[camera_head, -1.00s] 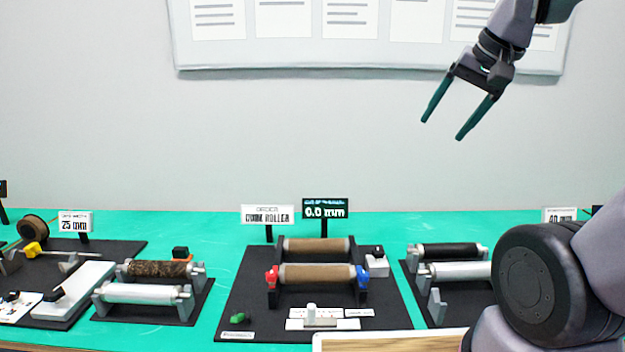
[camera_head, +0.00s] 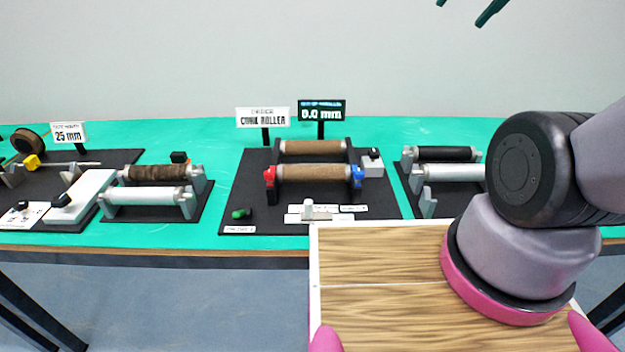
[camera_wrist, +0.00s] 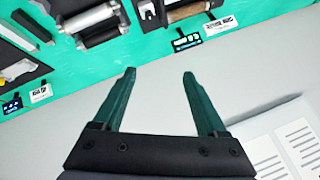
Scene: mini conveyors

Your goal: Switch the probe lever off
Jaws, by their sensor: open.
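The labels are too small to tell which control is the probe lever. On the centre station, a small white upright lever (camera_head: 308,208) stands on a white labelled strip in front of the cork rollers (camera_head: 315,173). A white block with a black top (camera_head: 372,160) sits right of the rollers. My gripper (camera_head: 466,8) is open and empty, high above the bench, with only its fingertips at the top edge of the head view. In the wrist view, both green fingers of my gripper (camera_wrist: 159,74) are spread apart with nothing between them.
The display (camera_head: 322,112) reads 0.0 mm. A green knob (camera_head: 241,213) lies at the centre station's front left. Roller stations stand left (camera_head: 155,195) and right (camera_head: 450,172). A wooden-topped surface (camera_head: 370,260) of my body is in front. Green bench shows between stations.

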